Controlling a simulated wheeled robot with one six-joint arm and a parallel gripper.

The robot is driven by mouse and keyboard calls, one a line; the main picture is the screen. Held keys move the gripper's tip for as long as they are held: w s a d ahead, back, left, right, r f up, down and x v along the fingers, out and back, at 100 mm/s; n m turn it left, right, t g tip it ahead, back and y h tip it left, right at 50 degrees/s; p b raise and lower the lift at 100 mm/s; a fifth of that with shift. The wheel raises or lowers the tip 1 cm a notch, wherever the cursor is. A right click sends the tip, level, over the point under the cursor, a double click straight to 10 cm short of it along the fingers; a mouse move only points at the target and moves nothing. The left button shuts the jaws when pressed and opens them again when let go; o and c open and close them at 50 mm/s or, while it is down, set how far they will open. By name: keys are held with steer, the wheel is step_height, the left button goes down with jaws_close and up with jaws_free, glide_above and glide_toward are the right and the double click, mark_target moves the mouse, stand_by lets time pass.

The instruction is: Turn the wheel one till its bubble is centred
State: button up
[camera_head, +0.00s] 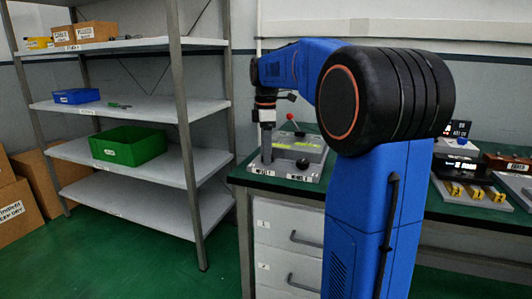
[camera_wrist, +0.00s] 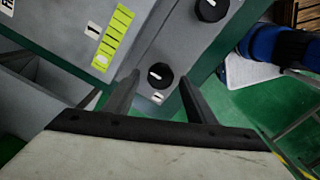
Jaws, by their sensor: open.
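My gripper (camera_wrist: 159,78) is open in the wrist view, with a black round knob (camera_wrist: 160,75) between its fingertips in the picture. The knob has a white pointer mark and a small label beside it, too small to read. I cannot tell how far the fingers reach down around it. A second black knob (camera_wrist: 211,9) is at the top.
A red-tipped lever (camera_head: 290,116) rises from behind the device. The green bench top (camera_head: 285,187) has an edge close to the device. More equipment (camera_head: 470,190) stands on the right. Shelving with a green bin (camera_head: 128,146) is at the left.

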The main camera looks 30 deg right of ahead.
steer(key=shift+f, duration=0.2)
steer(key=c, duration=1.1)
steer(key=shift+o, duration=0.3)
